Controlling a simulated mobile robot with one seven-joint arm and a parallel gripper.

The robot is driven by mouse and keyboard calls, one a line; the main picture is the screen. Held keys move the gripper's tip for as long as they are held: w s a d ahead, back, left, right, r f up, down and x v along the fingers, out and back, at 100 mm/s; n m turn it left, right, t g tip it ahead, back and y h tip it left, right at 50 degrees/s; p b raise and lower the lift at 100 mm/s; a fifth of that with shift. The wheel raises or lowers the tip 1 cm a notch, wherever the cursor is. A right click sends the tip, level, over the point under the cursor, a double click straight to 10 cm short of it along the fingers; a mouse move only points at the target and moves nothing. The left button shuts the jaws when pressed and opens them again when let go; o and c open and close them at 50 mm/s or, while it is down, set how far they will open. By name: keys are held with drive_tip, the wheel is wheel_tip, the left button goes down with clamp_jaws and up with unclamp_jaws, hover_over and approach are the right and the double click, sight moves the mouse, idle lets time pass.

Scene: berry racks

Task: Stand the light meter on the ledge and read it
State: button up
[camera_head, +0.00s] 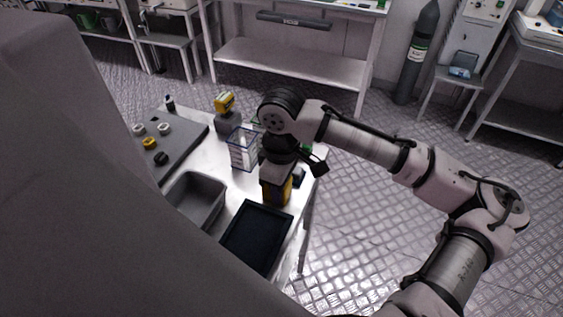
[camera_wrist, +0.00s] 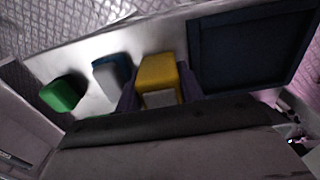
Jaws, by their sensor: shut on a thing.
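My gripper (camera_head: 277,174) points down over the right part of the table and is shut on a yellow and dark block-shaped device (camera_head: 277,191). In the wrist view, this yellow device (camera_wrist: 158,76) sits between the two fingers (camera_wrist: 160,92), with a grey patch on its near side. It may be the light meter; no display can be read. Whether its base touches the table is unclear. A second yellow device (camera_head: 225,102) with a dark face stands on a grey block (camera_head: 228,122) at the back of the table. I cannot tell whether that block is the ledge.
A dark shallow tray (camera_head: 257,238) lies just in front of the held device. A grey bin (camera_head: 196,201) and a clear blue-edged box (camera_head: 243,150) stand to the left. A grey board (camera_head: 187,135) carries several knobs. Green (camera_wrist: 62,93) and blue-grey (camera_wrist: 112,73) blocks are close beside the gripper.

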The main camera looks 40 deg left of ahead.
drive_tip(key=shift+f, duration=0.2)
drive_tip(key=o, duration=1.1)
drive_tip(key=shift+c, duration=0.2)
drive_tip(key=shift+r, duration=0.1)
